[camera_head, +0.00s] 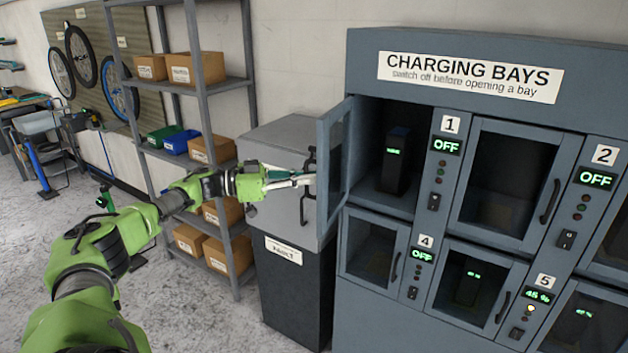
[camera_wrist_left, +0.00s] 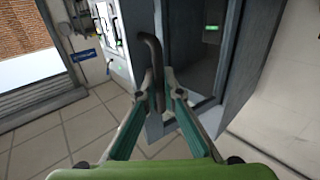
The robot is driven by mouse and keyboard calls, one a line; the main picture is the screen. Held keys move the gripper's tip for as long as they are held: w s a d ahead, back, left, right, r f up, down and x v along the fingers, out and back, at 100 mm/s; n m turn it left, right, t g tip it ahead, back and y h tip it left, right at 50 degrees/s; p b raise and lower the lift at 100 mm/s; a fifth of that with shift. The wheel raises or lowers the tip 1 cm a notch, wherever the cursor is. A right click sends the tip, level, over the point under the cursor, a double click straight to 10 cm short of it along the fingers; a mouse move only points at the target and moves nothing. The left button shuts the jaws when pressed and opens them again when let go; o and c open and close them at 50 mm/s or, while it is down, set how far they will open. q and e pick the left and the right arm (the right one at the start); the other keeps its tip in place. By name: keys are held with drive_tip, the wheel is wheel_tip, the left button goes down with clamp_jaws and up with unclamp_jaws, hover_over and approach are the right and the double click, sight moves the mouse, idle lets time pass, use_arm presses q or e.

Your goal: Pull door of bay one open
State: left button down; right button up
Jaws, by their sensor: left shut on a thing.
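The door of bay one (camera_head: 334,165) stands swung wide open to the left of its bay (camera_head: 385,110). A dark battery (camera_head: 396,160) with a green light stands upright inside. The bay's display (camera_head: 447,146) reads OFF. My left gripper (camera_head: 310,179) is at the door's dark handle (camera_head: 309,160), on the door's outer side. In the left wrist view the handle (camera_wrist_left: 152,60) rises between the two fingers, and the gripper (camera_wrist_left: 165,100) is shut on it. The fingers hide part of the handle. My right gripper is not in view.
A grey cabinet (camera_head: 285,195) stands close behind the door and my left gripper. A metal shelf (camera_head: 205,85) with cardboard boxes is farther left. Bay four's door (camera_head: 375,250) below and bay two's unit at right are closed. Open floor (camera_head: 190,310) lies at lower left.

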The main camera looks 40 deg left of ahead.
use_arm(q)
drive_tip(key=shift+s+a+f, duration=0.1)
drive_tip(key=shift+a, duration=0.25)
idle(0.3)
drive_tip(key=c, duration=2.5)
unclamp_jaws()
drive_tip(key=v, duration=1.2)
drive_tip(key=shift+s, duration=0.15)
